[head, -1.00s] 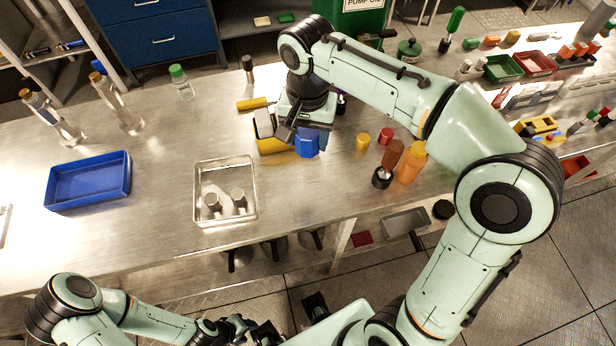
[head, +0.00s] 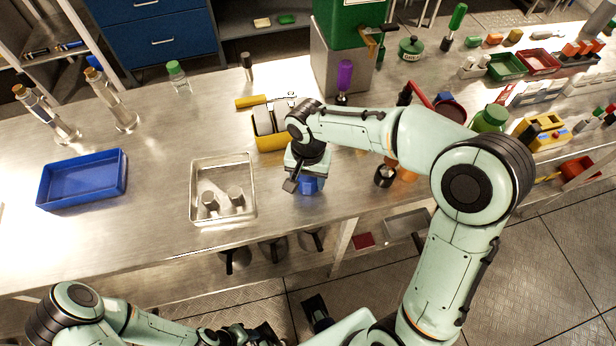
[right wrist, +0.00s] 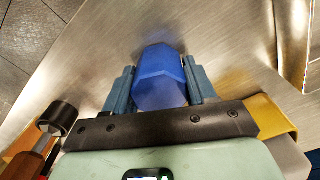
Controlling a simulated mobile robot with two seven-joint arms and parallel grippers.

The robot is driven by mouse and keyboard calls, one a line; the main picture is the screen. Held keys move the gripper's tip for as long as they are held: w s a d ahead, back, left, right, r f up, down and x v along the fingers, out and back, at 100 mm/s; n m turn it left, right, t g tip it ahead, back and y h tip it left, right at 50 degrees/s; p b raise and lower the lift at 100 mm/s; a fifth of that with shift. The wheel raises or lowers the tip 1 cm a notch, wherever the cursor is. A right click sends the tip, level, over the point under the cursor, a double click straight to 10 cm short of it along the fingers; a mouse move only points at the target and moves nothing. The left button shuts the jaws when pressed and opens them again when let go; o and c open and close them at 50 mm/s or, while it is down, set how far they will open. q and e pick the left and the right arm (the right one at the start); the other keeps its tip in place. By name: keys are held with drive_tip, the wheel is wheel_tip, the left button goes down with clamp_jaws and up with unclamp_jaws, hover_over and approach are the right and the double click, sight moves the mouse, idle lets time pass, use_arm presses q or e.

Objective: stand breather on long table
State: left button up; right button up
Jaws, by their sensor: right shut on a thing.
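The breather appears to be the blue faceted piece (head: 309,184) under my right gripper (head: 306,182), near the front edge of the long table (head: 150,225). In the right wrist view the blue breather (right wrist: 160,78) sits between the two grey-blue fingers of my right gripper (right wrist: 160,88), which is shut on it. Whether its underside touches the table cannot be told. My left gripper (head: 262,335) is low at the bottom of the head view, partly cut off, and its jaws cannot be made out.
A yellow holder (head: 268,140) stands behind the gripper. A steel tray (head: 223,165) with two metal pieces lies to its left, and a blue tray (head: 83,178) farther left. A dark-tipped tool (head: 384,177) is close on the right. Bare table lies between steel tray and gripper.

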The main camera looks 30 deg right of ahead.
drive_tip(key=shift+f, duration=0.2)
drive_tip(key=o, duration=1.1)
drive_tip(key=shift+c, duration=0.2)
drive_tip(key=shift+r, duration=0.1)
drive_tip(key=shift+r, duration=0.3)
wheel_tip(320, 180, up, 12)
drive_tip(key=shift+f+p, duration=0.15)
drive_tip(key=shift+p, duration=0.7)
